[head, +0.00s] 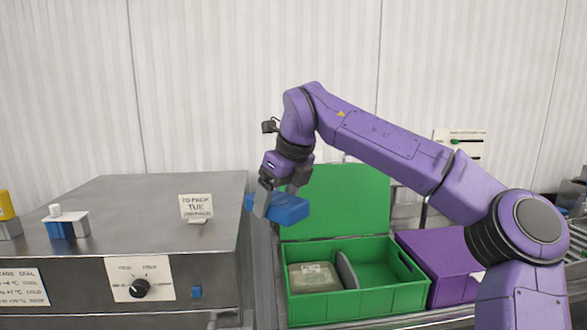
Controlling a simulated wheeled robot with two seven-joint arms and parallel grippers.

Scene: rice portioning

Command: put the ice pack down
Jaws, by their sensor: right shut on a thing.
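A blue ice pack (288,210) is held in my right gripper (268,207), which is shut on it. The pack hangs in the air, roughly level, in front of the raised lid of a green box (357,301) and above and left of its opening. It appears clear of the box. The box is open; a pale lidded container (314,277) lies in its left part beside an upright grey divider (347,272). The right part of the box looks empty. My left gripper is out of the frame.
A steel unit (110,215) with a black dial (139,288) and a small sign (196,207) stands at left. A blue and white item (67,224) sits on it. A purple box (439,265) adjoins the green box at right. Rollers show at far right.

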